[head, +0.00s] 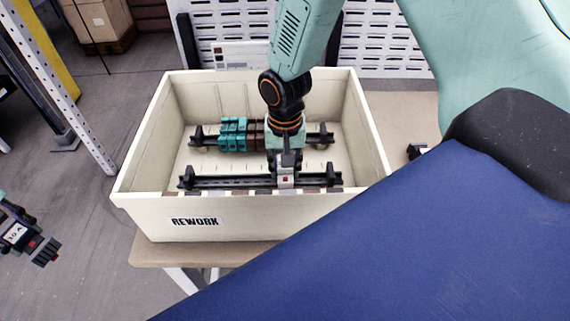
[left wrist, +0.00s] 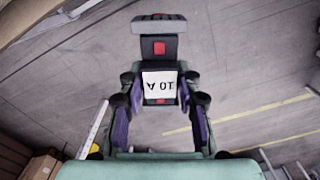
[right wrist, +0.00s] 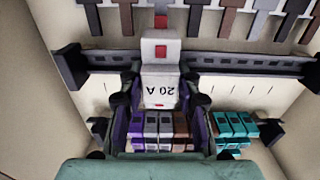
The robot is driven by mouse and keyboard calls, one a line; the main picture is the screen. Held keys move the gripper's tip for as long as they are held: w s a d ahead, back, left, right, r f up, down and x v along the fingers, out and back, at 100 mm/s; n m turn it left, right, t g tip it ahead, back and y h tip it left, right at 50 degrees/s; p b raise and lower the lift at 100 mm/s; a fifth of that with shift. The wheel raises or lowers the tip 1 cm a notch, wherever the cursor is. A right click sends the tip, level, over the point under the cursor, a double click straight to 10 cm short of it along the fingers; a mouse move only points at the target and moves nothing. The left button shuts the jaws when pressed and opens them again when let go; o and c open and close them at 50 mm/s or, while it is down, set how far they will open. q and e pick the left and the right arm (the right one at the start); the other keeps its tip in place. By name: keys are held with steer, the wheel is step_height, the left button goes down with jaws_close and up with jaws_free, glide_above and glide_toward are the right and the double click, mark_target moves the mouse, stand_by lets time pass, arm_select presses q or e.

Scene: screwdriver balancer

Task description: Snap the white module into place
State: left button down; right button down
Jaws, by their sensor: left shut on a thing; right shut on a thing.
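The white module (head: 286,181), labelled 20 A, is held upright by my right gripper (head: 286,160) over the front rail (head: 225,182) inside the bin. It also shows in the right wrist view (right wrist: 158,75), between the two fingers and in front of the dark rail (right wrist: 110,62). I cannot tell whether it is seated on the rail or just touching it. My left gripper (head: 18,232) is outside the bin at the far left, shut on a dark module (head: 43,252) labelled 10 A. That module fills the middle of the left wrist view (left wrist: 158,50).
The cream REWORK bin (head: 150,212) stands on a table (head: 160,252); its walls surround my right gripper. A rear rail (head: 205,138) carries several teal modules (head: 232,133) and brown ones. A blue surface covers the lower right. A small black part (head: 416,151) lies right of the bin.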

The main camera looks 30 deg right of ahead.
arm_select(q)
steer(key=shift+r, duration=0.15)
arm_select(e)
steer(key=c, duration=0.8)
jaws_free()
steer(key=shift+c, duration=0.2)
step_height(320, 180, up, 12)
arm_select(q)
step_height(320, 180, up, 12)
steer(key=p, duration=1.2)
steer(key=shift+r, duration=0.15)
arm_select(e)
step_height(320, 180, up, 12)
